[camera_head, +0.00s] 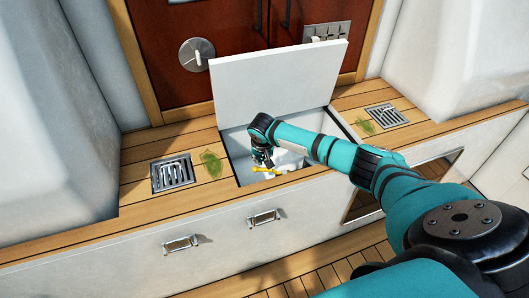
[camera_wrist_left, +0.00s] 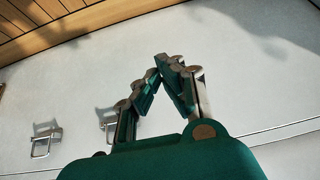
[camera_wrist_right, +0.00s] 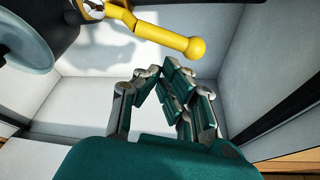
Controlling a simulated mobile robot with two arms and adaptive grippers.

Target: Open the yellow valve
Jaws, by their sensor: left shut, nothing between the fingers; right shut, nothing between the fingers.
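The yellow valve handle (camera_wrist_right: 155,35) is a lever with a round knob at its end, in the upper part of the right wrist view. In the head view a small piece of it (camera_head: 268,170) shows inside the open hatch box (camera_head: 236,150), below my right gripper. My right gripper (camera_wrist_right: 170,75) is shut and empty inside the box, its fingertips close to the lever; contact cannot be told. The arm hides part of the valve in the head view. My left gripper (camera_wrist_left: 168,65) is shut and empty in front of a pale panel, outside the head view.
The white hatch lid (camera_head: 280,78) stands raised behind the opening. Dark vents (camera_head: 173,173) sit in the wooden bench on both sides. Front pulls (camera_head: 180,244) stick out below the bench. The box walls (camera_wrist_right: 265,70) surround my right gripper closely.

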